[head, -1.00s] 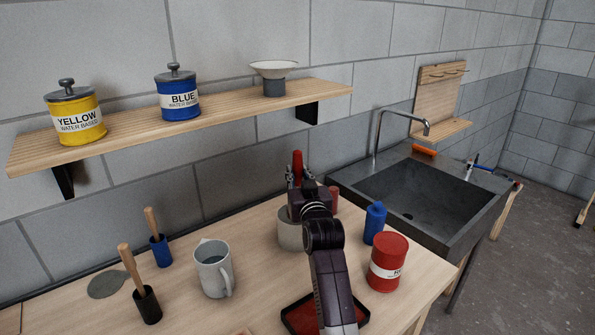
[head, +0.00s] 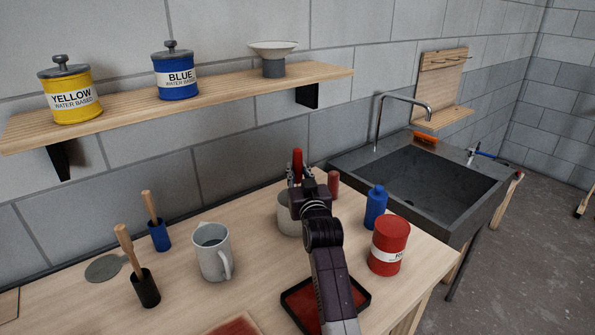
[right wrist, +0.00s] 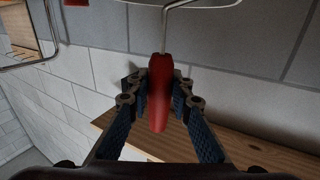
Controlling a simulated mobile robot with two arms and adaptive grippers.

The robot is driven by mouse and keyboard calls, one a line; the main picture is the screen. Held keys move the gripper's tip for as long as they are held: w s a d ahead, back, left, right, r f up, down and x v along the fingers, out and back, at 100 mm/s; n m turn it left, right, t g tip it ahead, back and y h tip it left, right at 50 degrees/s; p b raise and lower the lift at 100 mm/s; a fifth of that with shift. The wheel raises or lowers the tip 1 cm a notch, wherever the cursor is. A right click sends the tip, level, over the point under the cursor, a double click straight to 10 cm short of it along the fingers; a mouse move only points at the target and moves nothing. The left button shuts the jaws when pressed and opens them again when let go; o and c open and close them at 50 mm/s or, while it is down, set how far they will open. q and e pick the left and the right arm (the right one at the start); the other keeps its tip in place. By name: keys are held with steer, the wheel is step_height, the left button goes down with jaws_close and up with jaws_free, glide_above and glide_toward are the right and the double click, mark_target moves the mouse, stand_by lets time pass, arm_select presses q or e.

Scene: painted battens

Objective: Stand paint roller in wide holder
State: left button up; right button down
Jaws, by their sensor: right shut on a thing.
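The paint roller's red handle (head: 298,162) stands up between the fingers of my right gripper (head: 301,178). In the right wrist view the gripper (right wrist: 160,100) is shut on this handle (right wrist: 158,95), and a bent wire runs from it to the top edge. The roller's head is not clearly seen in the head view. A wide beige-grey cup (head: 287,215), which looks like the wide holder, stands on the bench just behind and below my right gripper, partly hidden by it. I cannot tell whether the roller is inside it. My left gripper is out of view.
A red can (head: 389,245), a blue bottle (head: 376,207) and a dark paint tray (head: 362,293) stand near my right arm. A grey jug (head: 211,252) and two brush holders are at left. A shelf (head: 220,95) hangs above; a sink (head: 420,190) is at right.

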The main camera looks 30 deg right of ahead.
steer(key=c, duration=1.7)
jaws_free()
steer(key=shift+o, duration=0.2)
steer(key=v, duration=1.2)
